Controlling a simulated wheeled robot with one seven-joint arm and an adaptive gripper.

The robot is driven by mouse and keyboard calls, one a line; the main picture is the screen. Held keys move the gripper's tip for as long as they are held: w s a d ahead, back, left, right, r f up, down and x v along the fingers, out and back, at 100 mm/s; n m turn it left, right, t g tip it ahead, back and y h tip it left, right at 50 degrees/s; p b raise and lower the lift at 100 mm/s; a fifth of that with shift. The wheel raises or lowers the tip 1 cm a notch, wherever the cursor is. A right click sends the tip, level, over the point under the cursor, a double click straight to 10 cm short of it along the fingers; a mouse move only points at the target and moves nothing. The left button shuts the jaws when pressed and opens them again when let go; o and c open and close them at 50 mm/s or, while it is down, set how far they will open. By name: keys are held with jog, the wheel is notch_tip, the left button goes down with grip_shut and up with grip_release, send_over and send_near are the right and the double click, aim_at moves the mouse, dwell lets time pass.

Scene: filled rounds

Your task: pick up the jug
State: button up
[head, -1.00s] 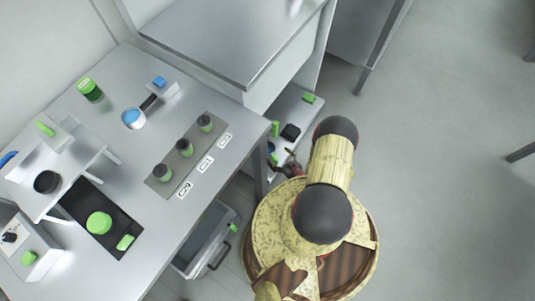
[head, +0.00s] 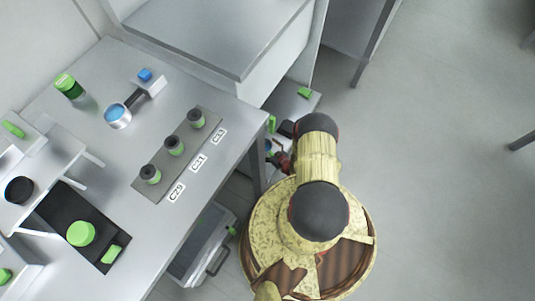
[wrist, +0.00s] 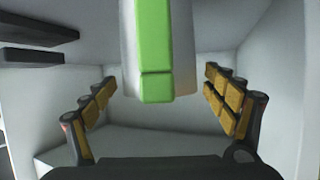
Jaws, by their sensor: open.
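A pale, see-through thing with a bright green strip (wrist: 155,50), which looks like the jug, shows at the top middle of the wrist view. Its upper part is cut off by the frame. My gripper (wrist: 159,88) is open, with one padded finger on each side of it and a visible gap to both. In the head view a small green part (head: 304,92) shows on the low shelf beside the bench; I cannot tell whether it belongs to the jug. My gripper in the head view (head: 282,160) is mostly hidden by my arm and the bench edge.
The wrist view shows pale walls (wrist: 270,55) close on both sides and dark bars (wrist: 35,45) at upper left. The bench (head: 215,100) at left holds several green-and-black jars on a grey strip (head: 205,122). A grey crate (head: 190,262) stands below. The floor at right is clear.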

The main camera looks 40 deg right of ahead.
jog(key=shift+w, duration=0.15)
jog(key=shift+c, duration=1.1)
jog(key=c, duration=1.9)
jog(key=shift+c, duration=0.4)
